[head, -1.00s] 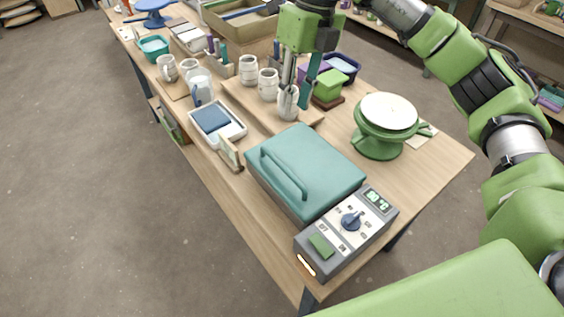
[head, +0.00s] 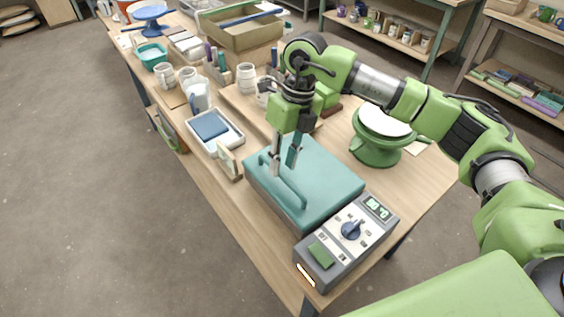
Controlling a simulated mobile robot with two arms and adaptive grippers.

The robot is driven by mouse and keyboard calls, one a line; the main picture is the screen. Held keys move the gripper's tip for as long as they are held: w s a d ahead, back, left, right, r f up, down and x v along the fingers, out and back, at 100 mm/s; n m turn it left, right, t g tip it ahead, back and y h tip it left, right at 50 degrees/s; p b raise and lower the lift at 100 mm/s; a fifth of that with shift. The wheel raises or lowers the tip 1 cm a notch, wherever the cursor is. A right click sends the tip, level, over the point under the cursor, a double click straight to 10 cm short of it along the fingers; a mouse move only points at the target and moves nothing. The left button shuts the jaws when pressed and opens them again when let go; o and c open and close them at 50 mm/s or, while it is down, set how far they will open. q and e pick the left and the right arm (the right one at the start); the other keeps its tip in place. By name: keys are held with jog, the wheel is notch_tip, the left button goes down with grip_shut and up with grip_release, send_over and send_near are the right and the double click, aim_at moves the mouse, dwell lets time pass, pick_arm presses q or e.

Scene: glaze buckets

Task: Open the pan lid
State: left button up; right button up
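The teal pan lid (head: 325,183) lies flat and closed on the pan near the front of the table. Its raised bar handle (head: 287,184) runs along the lid's left side. My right gripper (head: 284,169) points down over the far end of the handle, its two fingers apart with nothing seen held between them. I cannot tell whether the fingertips touch the handle or hover just above it. The pan body is mostly hidden under the lid. My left gripper is not in view.
A control box (head: 346,240) with a blue knob adjoins the pan's front side. A green banding wheel (head: 376,152) stands to the right. A white tray (head: 233,137) and a small card stand (head: 228,160) lie to the left. Mugs (head: 188,77) and boxes fill the table behind.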

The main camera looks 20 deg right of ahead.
jog(key=shift+a+f, duration=0.15)
jog(key=shift+f, duration=0.75)
jog(key=shift+c, duration=0.4)
grip_shut()
jog(key=shift+r, duration=0.1)
